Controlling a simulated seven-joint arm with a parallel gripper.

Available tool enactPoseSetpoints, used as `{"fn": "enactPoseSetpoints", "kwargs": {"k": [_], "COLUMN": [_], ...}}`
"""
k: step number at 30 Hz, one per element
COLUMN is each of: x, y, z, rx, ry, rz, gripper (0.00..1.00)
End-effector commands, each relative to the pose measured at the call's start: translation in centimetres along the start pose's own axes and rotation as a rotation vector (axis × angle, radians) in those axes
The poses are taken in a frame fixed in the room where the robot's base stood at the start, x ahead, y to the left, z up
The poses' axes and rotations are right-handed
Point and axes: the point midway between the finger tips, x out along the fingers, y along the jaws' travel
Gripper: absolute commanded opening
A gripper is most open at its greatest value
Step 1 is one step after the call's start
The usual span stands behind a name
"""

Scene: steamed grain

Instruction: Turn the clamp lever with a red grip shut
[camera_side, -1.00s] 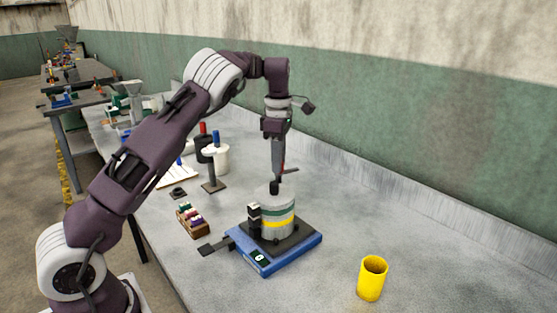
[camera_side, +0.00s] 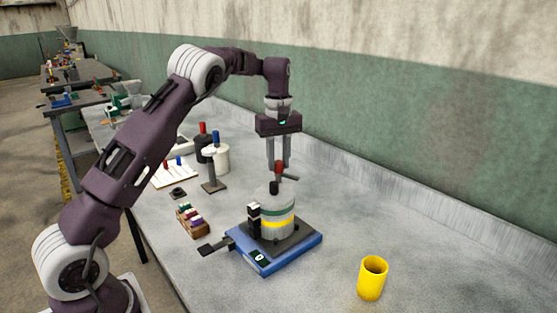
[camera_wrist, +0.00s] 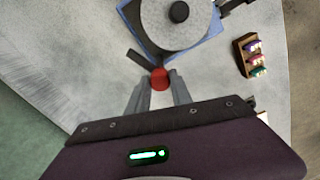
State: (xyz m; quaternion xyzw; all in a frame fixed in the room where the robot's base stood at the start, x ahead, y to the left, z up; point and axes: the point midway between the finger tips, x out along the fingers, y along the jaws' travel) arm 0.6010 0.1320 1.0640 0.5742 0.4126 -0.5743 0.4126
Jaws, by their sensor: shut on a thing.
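The clamp lever's red grip (camera_side: 279,169) stands upright between the fingertips of my gripper (camera_side: 278,164), above and behind the round grey pot (camera_side: 277,216). A dark bar (camera_side: 290,177) shows beside the grip. In the wrist view the red grip (camera_wrist: 159,79) sits between the two grey fingers of my gripper (camera_wrist: 159,86), which is shut on it. A dark bar also shows in the wrist view (camera_wrist: 141,60), running up and left from the grip, with the pot lid (camera_wrist: 178,28) beyond. The lower end of the lever is hidden in the side view.
The pot stands on a blue-edged base (camera_side: 266,262) with a dark side lever (camera_side: 214,246). A yellow cup (camera_side: 372,278) stands to the right. A wooden rack (camera_side: 193,222) of coloured pieces and a small stand (camera_side: 213,186) are to the left. The right bench is mostly clear.

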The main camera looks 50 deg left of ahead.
Motion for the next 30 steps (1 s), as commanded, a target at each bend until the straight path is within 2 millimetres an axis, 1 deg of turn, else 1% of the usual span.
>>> {"fn": "enactPoseSetpoints", "kwargs": {"k": [9,15,21,30], "x": [-0.12,-0.12,-0.11,-0.10], "y": [0.05,0.05,0.06,0.04], "z": [0.00,0.00,0.03,0.02], "rx": [0.290,0.442,0.554,0.639], "ry": [0.001,0.001,0.001,0.001], "rz": [0.003,0.003,0.003,0.002], "gripper": [0.00,0.00,0.00,0.00]}}
